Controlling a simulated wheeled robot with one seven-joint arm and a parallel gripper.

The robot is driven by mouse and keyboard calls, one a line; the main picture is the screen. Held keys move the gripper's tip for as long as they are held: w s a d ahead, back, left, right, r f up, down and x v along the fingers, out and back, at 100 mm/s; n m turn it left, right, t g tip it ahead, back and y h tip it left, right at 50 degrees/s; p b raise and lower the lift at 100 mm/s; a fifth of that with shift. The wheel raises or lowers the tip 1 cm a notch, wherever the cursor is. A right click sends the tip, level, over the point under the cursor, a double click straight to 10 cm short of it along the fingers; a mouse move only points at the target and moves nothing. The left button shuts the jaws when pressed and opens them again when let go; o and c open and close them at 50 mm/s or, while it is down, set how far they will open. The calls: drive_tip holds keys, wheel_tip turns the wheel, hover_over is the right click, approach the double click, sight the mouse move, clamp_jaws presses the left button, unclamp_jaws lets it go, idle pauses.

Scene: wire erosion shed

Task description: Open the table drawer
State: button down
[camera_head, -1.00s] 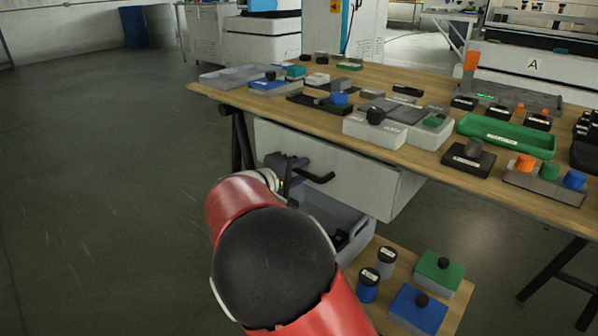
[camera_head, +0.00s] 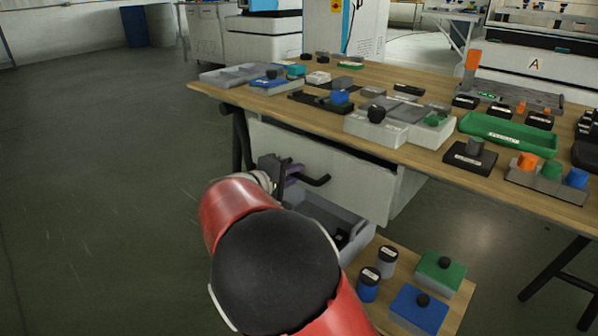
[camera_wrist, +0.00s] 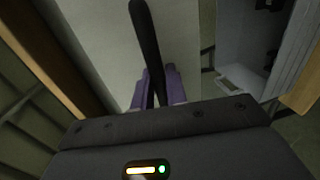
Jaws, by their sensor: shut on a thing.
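The table drawer (camera_head: 360,184) has a pale grey front under the wooden table top, with a dark gap along its upper edge, so it stands slightly out. Its black bar handle (camera_head: 318,181) sticks out from the front. My gripper (camera_head: 291,172) is at the handle's left part, partly hidden by my red arm. In the wrist view the purple fingers of my gripper (camera_wrist: 158,88) are shut on either side of the dark handle (camera_wrist: 146,38), in front of the pale drawer front (camera_wrist: 95,35). The drawer's inside is not visible.
The table top (camera_head: 270,102) carries trays, boxes and small blocks, including a green tray (camera_head: 508,134). Below the drawer are an open grey bin (camera_head: 335,216) and a low wooden surface (camera_head: 455,292) with lidded boxes and two cylinders. The floor at left is clear.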

drive_tip(key=f+v, duration=0.2)
drive_tip(key=v, duration=0.9)
drive_tip(key=s+f+v, duration=0.1)
drive_tip(key=f+v, duration=0.1)
drive_tip(key=v, duration=0.8)
drive_tip(key=shift+s+a+f, duration=0.25)
drive_tip(key=shift+a+f, duration=0.05)
drive_tip(key=shift+a, duration=0.15)
drive_tip(key=c, duration=1.5)
unclamp_jaws()
drive_tip(key=v, duration=0.7)
drive_tip(key=shift+s+a, duration=0.25)
